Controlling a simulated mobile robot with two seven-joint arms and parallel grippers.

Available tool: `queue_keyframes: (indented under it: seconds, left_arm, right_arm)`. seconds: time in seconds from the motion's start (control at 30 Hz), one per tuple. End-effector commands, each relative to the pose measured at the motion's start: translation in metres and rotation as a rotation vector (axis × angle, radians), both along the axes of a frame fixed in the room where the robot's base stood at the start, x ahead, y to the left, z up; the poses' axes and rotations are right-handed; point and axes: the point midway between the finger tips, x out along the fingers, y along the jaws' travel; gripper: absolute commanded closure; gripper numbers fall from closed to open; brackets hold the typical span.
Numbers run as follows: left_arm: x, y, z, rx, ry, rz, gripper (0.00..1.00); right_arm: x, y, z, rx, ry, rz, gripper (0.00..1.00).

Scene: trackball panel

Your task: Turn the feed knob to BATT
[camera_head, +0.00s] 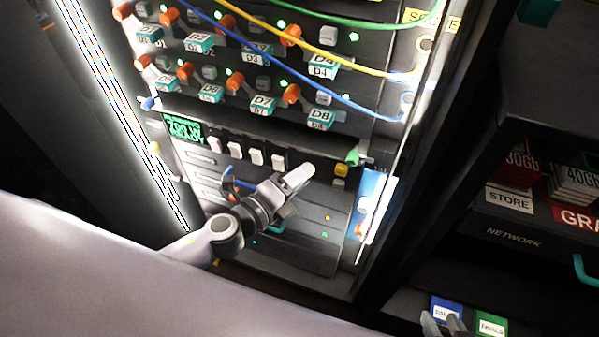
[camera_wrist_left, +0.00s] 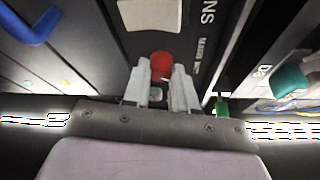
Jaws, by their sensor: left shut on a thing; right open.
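My left gripper (camera_head: 305,172) reaches the lower part of the rack panel, to the right of a row of white switches. In the left wrist view its two pale fingers (camera_wrist_left: 166,82) are shut on a red knob (camera_wrist_left: 162,64), which appears to be the feed knob. Large lettering ending in "NS" and smaller print stand beside the knob; the small print is too blurred to read surely. The fingers hide the knob in the head view, and its pointer cannot be made out. My right gripper (camera_head: 443,323) is open at the bottom, by a blue card.
A yellow knob (camera_head: 341,170) and a green part (camera_head: 353,157) are close right of the left fingertips. White switches (camera_head: 255,157) and a green-lit display (camera_head: 184,130) are to the left. Coloured cables (camera_head: 330,50) cross above. A dark shelf unit (camera_head: 510,235) stands to the right.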

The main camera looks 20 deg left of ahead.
Motion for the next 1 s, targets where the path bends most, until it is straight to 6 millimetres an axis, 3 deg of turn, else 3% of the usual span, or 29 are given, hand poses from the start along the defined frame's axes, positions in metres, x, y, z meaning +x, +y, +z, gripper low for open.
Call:
queue_keyframes:
  seconds: [0.33,0.37,0.4,0.43,0.77,1.0]
  left_arm:
    - [0.0,0.0,-0.001,0.006,-0.001,-0.001,1.0]
    - [0.0,0.0,-0.001,0.006,-0.001,-0.001,0.67]
    - [0.0,0.0,-0.001,0.005,-0.001,0.0,0.54]
    - [0.0,0.0,-0.001,0.005,-0.001,0.0,0.48]
    - [-0.002,0.001,0.0,0.003,0.0,0.0,0.48]
    - [-0.024,0.01,0.001,0.005,0.001,-0.001,0.48]
  right_arm:
    - [0.0,0.0,0.0,0.0,0.0,0.0,0.57]
    - [0.0,0.0,0.0,0.0,0.0,0.0,0.57]
    - [0.0,0.0,0.0,0.0,0.0,0.0,0.57]
    - [0.0,0.0,0.0,0.0,0.0,0.0,0.57]
    - [0.0,0.0,0.0,0.0,0.001,0.0,0.57]
    - [0.0,0.0,-0.002,0.0,0.0,0.0,0.57]
